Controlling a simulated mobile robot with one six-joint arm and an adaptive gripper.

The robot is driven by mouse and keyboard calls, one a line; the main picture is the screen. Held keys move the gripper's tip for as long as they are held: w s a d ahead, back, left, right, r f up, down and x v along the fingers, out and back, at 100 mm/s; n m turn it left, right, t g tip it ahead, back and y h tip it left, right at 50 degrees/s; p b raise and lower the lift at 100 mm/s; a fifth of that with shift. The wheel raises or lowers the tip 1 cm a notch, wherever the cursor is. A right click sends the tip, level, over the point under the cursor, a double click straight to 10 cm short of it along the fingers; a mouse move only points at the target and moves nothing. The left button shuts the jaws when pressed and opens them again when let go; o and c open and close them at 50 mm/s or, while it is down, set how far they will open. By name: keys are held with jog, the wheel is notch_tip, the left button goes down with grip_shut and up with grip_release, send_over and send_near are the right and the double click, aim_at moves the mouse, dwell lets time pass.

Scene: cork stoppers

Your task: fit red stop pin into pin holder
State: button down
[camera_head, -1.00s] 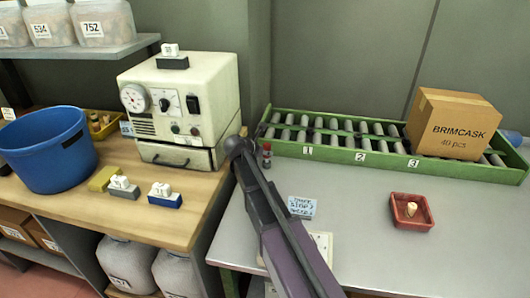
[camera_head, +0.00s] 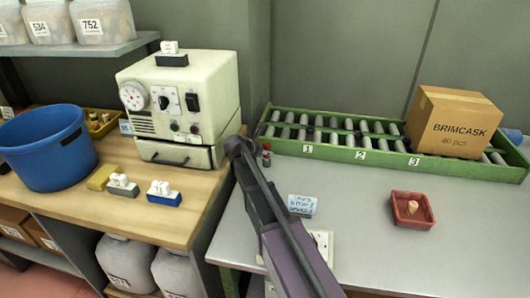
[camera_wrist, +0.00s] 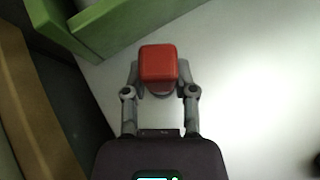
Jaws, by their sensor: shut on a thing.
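The red stop pin (camera_wrist: 159,64) shows in the wrist view as a square red head with rounded corners. My gripper (camera_wrist: 159,86) is shut on it, with one finger on each side. The pin's lower part is hidden under its head. In the head view a small red top (camera_head: 267,148) shows beside my arm, near the left end of the green roller rack; most of my gripper is hidden there. A white plate (camera_head: 322,242) lies on the grey table behind my arm, partly covered; I cannot tell whether it is the pin holder.
The green roller rack (camera_head: 330,155) runs along the back, bearing a cardboard box (camera_head: 455,122). A red tray (camera_head: 424,219) with a cork stands at right. A small handwritten card (camera_head: 302,204) stands near my arm. The wooden bench with a cream machine (camera_head: 180,105) is at left.

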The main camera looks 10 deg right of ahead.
jog(key=shift+f+b, duration=0.45)
jog(key=shift+f, duration=0.1)
dwell(0.4)
jog(key=shift+c, duration=1.7)
grip_release()
jog(key=shift+r, duration=0.1)
